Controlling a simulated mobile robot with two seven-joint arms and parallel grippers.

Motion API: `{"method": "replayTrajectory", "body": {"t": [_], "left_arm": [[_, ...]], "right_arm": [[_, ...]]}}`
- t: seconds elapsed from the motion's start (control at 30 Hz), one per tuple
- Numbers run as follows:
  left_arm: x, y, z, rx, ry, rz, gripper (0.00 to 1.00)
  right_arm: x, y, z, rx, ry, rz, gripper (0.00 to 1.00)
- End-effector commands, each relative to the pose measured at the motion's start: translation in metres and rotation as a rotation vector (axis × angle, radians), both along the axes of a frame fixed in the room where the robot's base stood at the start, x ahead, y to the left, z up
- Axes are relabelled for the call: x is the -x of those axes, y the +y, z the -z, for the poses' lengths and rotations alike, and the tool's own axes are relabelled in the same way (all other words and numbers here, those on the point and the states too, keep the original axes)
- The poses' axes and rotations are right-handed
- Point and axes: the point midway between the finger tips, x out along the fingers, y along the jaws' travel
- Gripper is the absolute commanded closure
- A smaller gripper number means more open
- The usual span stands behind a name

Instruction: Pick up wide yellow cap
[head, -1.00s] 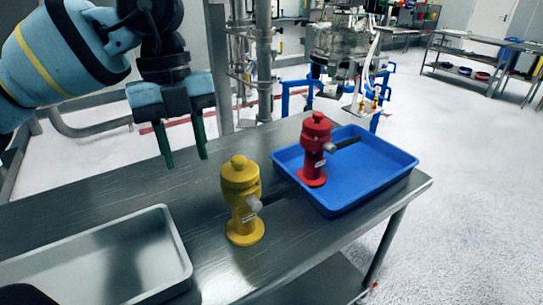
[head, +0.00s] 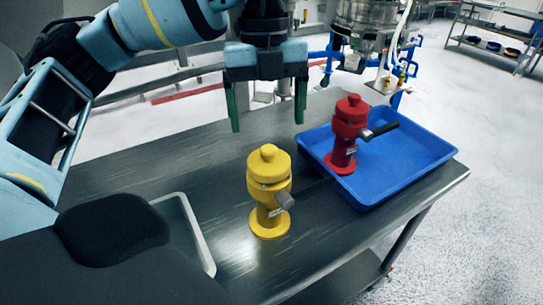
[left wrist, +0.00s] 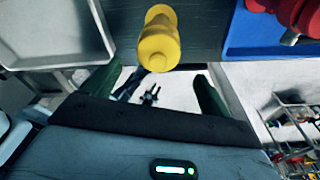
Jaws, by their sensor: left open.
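The wide yellow cap (head: 268,162) with a small knob sits on top of a yellow valve-like fitting (head: 268,222). The fitting stands upright on the steel table and has a grey stub at its side. In the left wrist view the yellow cap (left wrist: 159,42) shows at top centre, just beyond the gap between the fingers. My left gripper (head: 267,126) is open and empty, with its two green fingers pointing down. In the head view it is above and behind the cap, apart from it. My right gripper is not in view.
A red fitting (head: 346,130) with a dark handle stands at the left side of a blue tray (head: 425,166), right of the yellow one. A grey metal tray (head: 197,235) lies at left, partly hidden by my arm. Bare steel tabletop (head: 150,160) lies behind and left.

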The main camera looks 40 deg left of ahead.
Motion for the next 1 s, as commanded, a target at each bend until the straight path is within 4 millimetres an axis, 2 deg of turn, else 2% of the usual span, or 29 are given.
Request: {"method": "replayTrajectory", "body": {"t": [0.1, 0.33, 0.6, 0.7, 0.97, 1.0], "left_arm": [[0.002, -0.001, 0.012, -0.001, 0.001, 0.000, 0.11], [0.004, -0.003, 0.019, -0.001, 0.000, 0.000, 0.11], [0.013, -0.012, 0.054, -0.001, 0.001, -0.002, 0.11], [0.013, -0.013, 0.061, 0.000, 0.000, -0.002, 0.11], [0.013, -0.013, 0.063, 0.001, -0.001, -0.001, 0.11], [0.013, -0.013, 0.063, 0.001, -0.001, -0.001, 0.15]], "right_arm": [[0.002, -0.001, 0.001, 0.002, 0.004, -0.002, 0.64], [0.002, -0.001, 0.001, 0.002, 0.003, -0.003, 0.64], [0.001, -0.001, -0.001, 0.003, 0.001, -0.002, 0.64], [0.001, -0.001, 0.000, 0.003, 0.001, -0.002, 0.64], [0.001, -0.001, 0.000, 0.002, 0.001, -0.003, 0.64], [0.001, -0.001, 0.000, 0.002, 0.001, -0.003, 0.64]]}}
